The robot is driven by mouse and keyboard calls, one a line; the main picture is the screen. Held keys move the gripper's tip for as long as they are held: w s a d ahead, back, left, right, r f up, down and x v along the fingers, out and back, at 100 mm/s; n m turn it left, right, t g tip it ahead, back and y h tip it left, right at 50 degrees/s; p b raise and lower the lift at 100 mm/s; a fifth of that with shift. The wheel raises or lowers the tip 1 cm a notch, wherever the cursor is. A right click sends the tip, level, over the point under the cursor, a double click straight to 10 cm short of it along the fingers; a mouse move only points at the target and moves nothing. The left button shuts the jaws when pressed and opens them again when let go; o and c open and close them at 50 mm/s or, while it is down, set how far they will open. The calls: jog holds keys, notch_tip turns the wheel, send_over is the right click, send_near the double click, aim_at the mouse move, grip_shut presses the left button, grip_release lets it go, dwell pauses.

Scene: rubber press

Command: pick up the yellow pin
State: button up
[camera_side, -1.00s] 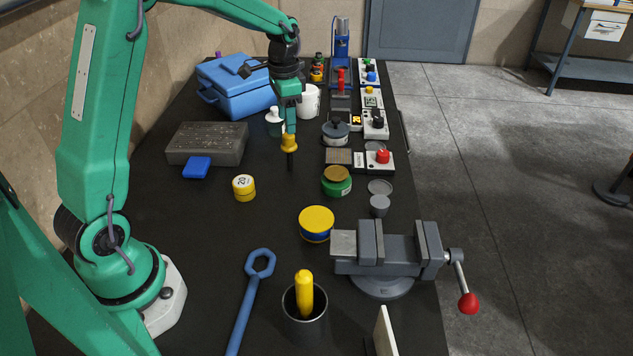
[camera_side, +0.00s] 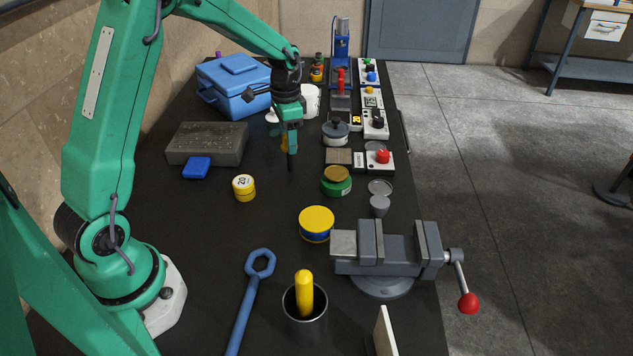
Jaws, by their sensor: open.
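A white cup (camera_side: 311,98) and a blue toolbox (camera_side: 238,85) stand behind. A grey pot with a dark lid (camera_side: 336,134) and a green jar (camera_side: 336,187) stand to the right. A yellow rod (camera_side: 304,290) stands in a dark cup (camera_side: 305,326) at the front. Bench between is clear.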

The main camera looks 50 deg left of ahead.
jog(key=shift+f, duration=1.05)
jog(key=shift+c, duration=0.2)
jog(key=c, duration=0.9)
jog(key=shift+r, duration=0.2)
jog(key=shift+r, duration=0.6)
jog(key=r, duration=0.3)
jog(key=shift+d+r, duration=0.1)
jog(key=shift+d, duration=0.3)
jog(key=s+d+r, duration=0.1)
jog(key=d+r, duration=0.1)
jog(key=d, duration=0.1)
jog(key=s+d+r, duration=0.1)
jog(key=d+r, duration=0.1)
jog(key=d, duration=0.2)
jog(key=s+d+r, duration=0.1)
jog(key=d+r, duration=0.1)
jog(key=d, duration=0.1)
jog(key=shift+s+d+r, duration=0.15)
jog(key=shift+d, duration=0.05)
